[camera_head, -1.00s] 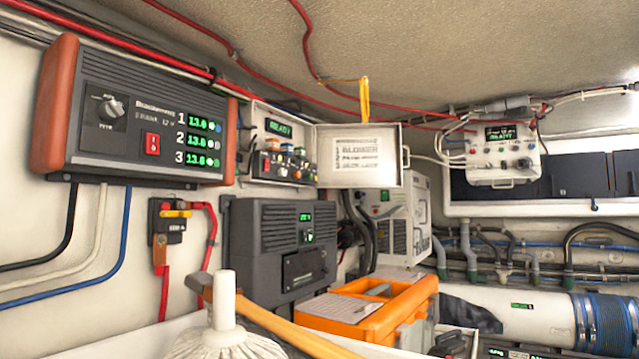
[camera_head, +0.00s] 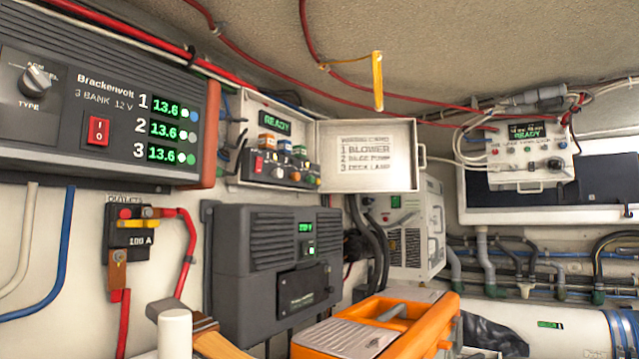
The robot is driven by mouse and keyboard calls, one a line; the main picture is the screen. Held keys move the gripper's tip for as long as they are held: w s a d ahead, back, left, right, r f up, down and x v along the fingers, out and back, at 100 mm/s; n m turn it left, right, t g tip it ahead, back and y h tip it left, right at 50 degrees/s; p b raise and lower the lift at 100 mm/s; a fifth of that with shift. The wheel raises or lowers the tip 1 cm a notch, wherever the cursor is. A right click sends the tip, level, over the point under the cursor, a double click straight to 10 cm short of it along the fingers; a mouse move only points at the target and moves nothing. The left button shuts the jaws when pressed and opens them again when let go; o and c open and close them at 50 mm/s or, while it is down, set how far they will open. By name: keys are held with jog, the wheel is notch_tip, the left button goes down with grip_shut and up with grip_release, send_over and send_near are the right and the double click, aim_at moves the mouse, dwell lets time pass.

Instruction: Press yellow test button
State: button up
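No yellow button marked as test can be made out for certain. An open wall box (camera_head: 232,165) has a green READY display (camera_head: 276,122) and a row of small colored controls (camera_head: 285,172) below it. Its lid (camera_head: 367,155) is swung open to the right with a printed list. A white control panel (camera_head: 515,178) at the upper right also shows a green READY display (camera_head: 525,134), with small red, green and dark controls too small to read. My gripper is not in view.
A charger (camera_head: 60,100) with a red rocker switch fills the upper left. A 100 A breaker (camera_head: 130,228) and a dark grey unit (camera_head: 270,250) are on the wall. An orange toolbox (camera_head: 440,322) and hammer (camera_head: 190,320) are below. A yellow strip (camera_head: 377,80) hangs overhead.

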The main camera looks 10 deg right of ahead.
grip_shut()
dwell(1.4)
